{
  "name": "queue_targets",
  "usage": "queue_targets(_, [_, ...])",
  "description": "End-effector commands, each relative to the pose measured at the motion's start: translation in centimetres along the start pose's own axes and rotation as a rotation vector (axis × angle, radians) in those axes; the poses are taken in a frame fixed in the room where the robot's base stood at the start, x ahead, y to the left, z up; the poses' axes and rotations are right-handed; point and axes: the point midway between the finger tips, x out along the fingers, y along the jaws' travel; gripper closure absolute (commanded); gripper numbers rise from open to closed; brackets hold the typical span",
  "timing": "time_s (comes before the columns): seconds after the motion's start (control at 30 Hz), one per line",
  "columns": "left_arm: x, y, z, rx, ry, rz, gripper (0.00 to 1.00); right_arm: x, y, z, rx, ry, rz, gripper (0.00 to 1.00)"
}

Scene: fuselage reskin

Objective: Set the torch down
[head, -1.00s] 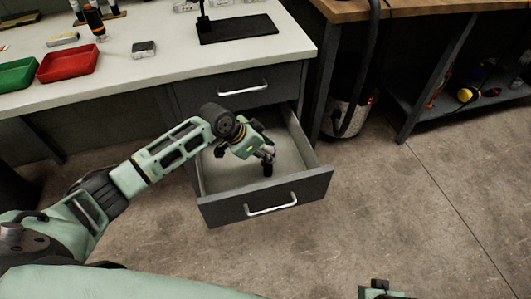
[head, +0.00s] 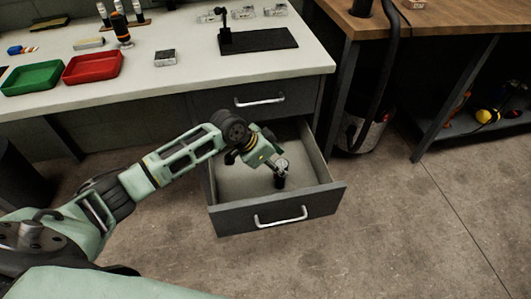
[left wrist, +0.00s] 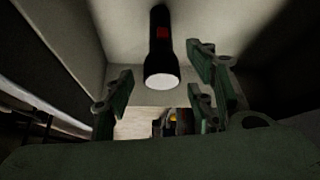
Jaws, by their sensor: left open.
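The torch is black with a red switch and a pale lens. In the left wrist view the torch (left wrist: 160,48) is over the pale drawer floor, between the spread fingers, with its lens end toward the camera. In the head view the torch (head: 280,182) shows as a small dark cylinder just below my left gripper (head: 277,168), inside the open drawer (head: 240,184). In the left wrist view my left gripper (left wrist: 158,92) is open, with visible gaps between its fingers and the torch. My right gripper is not in view.
The white workbench (head: 200,75) stands above the drawer. It holds a red tray (head: 93,67), a green tray (head: 32,78) and a black stand (head: 258,40). A wooden-topped bench (head: 440,22) is at right. The floor in front is clear.

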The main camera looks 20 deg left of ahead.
Motion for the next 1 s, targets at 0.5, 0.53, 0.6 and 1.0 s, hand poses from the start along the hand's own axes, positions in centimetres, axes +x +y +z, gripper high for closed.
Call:
queue_targets(0.5, [-9.5,0.0,-0.1,0.001,0.000,-0.001,0.49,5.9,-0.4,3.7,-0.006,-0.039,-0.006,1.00])
queue_targets(0.53, [-9.7,0.0,0.0,0.001,0.000,-0.001,0.49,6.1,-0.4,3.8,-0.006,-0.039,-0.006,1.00])
queue_targets(0.6, [-10.1,0.0,0.0,0.000,-0.001,0.000,0.49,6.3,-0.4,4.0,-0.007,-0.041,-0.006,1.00])
queue_targets(1.0, [-10.3,0.0,0.0,0.000,0.000,0.001,0.49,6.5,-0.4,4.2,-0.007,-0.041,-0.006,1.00])
